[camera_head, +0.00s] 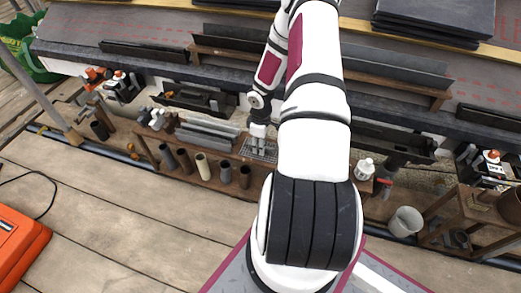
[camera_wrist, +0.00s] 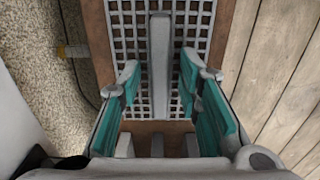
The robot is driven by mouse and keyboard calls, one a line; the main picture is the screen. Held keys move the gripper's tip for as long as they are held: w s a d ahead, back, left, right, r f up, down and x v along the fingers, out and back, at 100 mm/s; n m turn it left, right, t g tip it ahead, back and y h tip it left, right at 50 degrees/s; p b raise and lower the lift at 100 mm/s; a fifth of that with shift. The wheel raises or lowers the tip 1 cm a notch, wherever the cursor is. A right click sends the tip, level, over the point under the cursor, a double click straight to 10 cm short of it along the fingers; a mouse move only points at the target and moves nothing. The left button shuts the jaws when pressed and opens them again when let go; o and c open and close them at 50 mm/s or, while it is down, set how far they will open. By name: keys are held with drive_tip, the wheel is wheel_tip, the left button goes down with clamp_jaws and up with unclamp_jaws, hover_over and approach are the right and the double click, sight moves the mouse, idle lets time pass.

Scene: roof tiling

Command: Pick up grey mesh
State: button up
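The grey mesh (camera_wrist: 200,20), a grid with square holes, lies on a brown wooden bench (camera_wrist: 228,30) in the wrist view. A plain grey bar (camera_wrist: 159,60) runs along its middle. My gripper (camera_wrist: 160,78) is open, with its teal-padded fingers on either side of the bar and a gap on each side. In the head view the mesh (camera_head: 270,152) shows small on the bench, with my gripper (camera_head: 260,140) just over it. Whether the fingertips touch the mesh is hard to tell. The gripper hides part of the mesh.
Several tubes (camera_head: 203,166) stand at the bench's front edge. Grey strips (camera_head: 205,135) are stacked left of the mesh. A white-capped bottle (camera_head: 364,168) and a grey bucket (camera_head: 405,221) are to the right. The roof edge rises behind.

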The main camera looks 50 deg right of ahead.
clamp_jaws()
drive_tip(key=shift+r, duration=0.1)
